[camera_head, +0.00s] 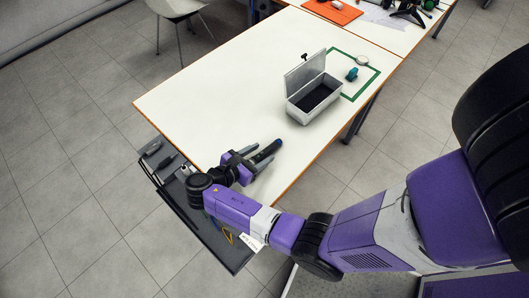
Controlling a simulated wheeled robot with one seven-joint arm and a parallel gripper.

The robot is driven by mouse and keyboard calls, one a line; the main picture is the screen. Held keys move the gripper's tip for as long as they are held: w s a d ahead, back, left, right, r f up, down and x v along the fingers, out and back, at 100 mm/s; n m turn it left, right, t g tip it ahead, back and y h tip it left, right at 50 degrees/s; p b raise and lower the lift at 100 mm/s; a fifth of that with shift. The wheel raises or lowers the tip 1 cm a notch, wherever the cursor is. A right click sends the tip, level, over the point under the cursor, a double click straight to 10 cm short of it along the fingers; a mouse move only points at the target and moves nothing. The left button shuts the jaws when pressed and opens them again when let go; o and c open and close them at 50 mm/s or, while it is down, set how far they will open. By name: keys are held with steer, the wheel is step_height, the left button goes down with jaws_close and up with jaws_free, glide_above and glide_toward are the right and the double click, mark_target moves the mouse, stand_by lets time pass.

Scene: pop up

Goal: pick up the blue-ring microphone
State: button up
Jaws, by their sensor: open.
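The blue-ring microphone (268,150) is a short dark stick with blue at its far right end. It lies on the white table near the front edge. My gripper (250,157) is open, low over the table at the microphone's near left end. The fingers point towards the microphone. The near end of the microphone is partly hidden by my gripper, and I cannot tell whether it lies between the fingers or touches them.
An open grey metal box (314,98) with a raised lid stands farther back. Behind it, a teal object (352,74) lies inside a green tape outline (372,83). A dark tray (150,165) with tools is below the table's front left edge. The table's left part is clear.

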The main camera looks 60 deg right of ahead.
steer(key=shift+d+f, duration=0.15)
steer(key=shift+d, duration=0.1)
jaws_close()
stand_by(0.3)
